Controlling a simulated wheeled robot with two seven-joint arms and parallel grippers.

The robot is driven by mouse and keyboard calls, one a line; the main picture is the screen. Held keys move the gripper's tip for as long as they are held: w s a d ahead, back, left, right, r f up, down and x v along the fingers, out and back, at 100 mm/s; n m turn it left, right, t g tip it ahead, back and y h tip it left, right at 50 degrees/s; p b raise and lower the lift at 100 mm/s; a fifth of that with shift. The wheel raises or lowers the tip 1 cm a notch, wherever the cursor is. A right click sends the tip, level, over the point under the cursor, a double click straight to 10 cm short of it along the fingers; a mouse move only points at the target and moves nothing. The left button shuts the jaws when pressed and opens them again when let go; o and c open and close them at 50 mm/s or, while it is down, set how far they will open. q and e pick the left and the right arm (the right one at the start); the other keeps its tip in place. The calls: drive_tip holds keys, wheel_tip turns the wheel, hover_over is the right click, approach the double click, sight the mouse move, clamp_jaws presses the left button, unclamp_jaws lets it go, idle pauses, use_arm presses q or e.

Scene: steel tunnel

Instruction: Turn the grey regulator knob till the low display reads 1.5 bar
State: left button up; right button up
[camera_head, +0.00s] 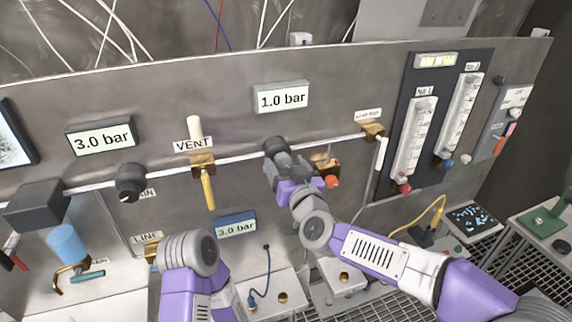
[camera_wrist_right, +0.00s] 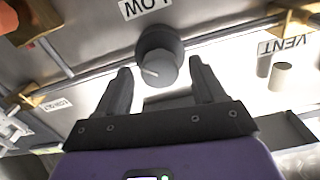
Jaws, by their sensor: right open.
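The grey regulator knob (camera_wrist_right: 158,52) shows in the right wrist view under an upside-down LOW label (camera_wrist_right: 146,7), with a light pointer line on its face. My right gripper (camera_wrist_right: 162,82) is open, with its two fingertips apart on either side of the knob's near end; I cannot tell whether they touch it. In the head view the right gripper (camera_head: 280,165) is at the panel and largely hides the knob. The low display (camera_head: 281,97) above it reads 1.0 bar. My left arm shows at the bottom, but its gripper is not visible.
A VENT valve with a yellow handle (camera_head: 208,190) stands left of my right gripper. A brass fitting with an orange-red knob (camera_head: 332,181) is close on its right. A black knob (camera_head: 130,183) sits farther left. Two other displays (camera_head: 101,138) (camera_head: 236,228) read 3.0 bar.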

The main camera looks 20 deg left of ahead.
drive_tip(key=shift+c, duration=0.4)
drive_tip(key=c, duration=1)
drive_tip(key=m+b, duration=0.3)
drive_tip(key=m, duration=0.1)
drive_tip(key=shift+f, duration=0.15)
drive_tip(key=m+b, duration=0.1)
drive_tip(key=m, duration=0.2)
drive_tip(key=shift+b, duration=0.35)
drive_tip(key=shift+m+b, duration=0.5)
drive_tip(key=shift+m, duration=0.9)
